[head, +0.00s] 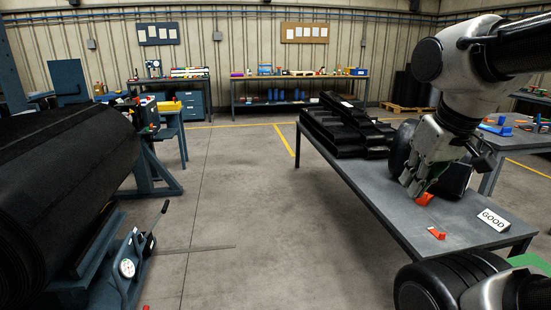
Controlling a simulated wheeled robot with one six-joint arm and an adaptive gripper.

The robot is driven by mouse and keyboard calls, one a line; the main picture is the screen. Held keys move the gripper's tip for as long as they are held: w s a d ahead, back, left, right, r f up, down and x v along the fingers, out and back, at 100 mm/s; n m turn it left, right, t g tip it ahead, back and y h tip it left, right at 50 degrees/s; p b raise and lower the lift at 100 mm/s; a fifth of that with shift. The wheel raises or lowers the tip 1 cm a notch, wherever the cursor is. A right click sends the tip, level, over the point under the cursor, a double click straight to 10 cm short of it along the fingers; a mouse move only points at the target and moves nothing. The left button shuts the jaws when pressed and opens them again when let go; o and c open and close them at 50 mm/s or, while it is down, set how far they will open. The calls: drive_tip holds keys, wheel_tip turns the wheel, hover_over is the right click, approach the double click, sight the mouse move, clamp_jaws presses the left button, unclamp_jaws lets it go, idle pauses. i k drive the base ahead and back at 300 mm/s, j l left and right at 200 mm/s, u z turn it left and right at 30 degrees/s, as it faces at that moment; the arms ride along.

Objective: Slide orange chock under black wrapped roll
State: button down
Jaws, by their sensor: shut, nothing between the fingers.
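A black wrapped roll (402,148) lies on the grey table at the right. My gripper and wrist cover its middle, and a dark rounded part (459,180) shows on their right side. An orange chock (425,199) sits at the near side of the roll, by my fingertips; whether it touches the roll or is under it I cannot tell. A second orange chock (437,233) lies apart, closer to the table's front edge. My gripper (413,188) points down in front of the roll, shut and empty, just left of the first chock.
The grey table (375,190) also bears black stacked profiles (345,125) at its far end and a "GOOD" sign (493,220) at the near right. A large black roll (60,185) rests on a blue stand at the left. The floor (240,190) between is open.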

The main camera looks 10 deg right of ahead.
sight(426, 193)
drive_tip(key=i+z, duration=0.15)
drive_tip(key=i, duration=0.3)
drive_tip(key=i+j+z, duration=0.15)
drive_tip(key=i, duration=0.3)
drive_tip(key=i+j+z, duration=0.2)
drive_tip(key=i, duration=0.25)
drive_tip(key=i+j+z, duration=0.1)
drive_tip(key=i+z, duration=0.35)
drive_tip(key=i+j+z, duration=0.3)
drive_tip(key=i+z, duration=0.2)
drive_tip(key=i+j+z, duration=0.3)
drive_tip(key=z, duration=0.15)
drive_tip(key=j, duration=0.1)
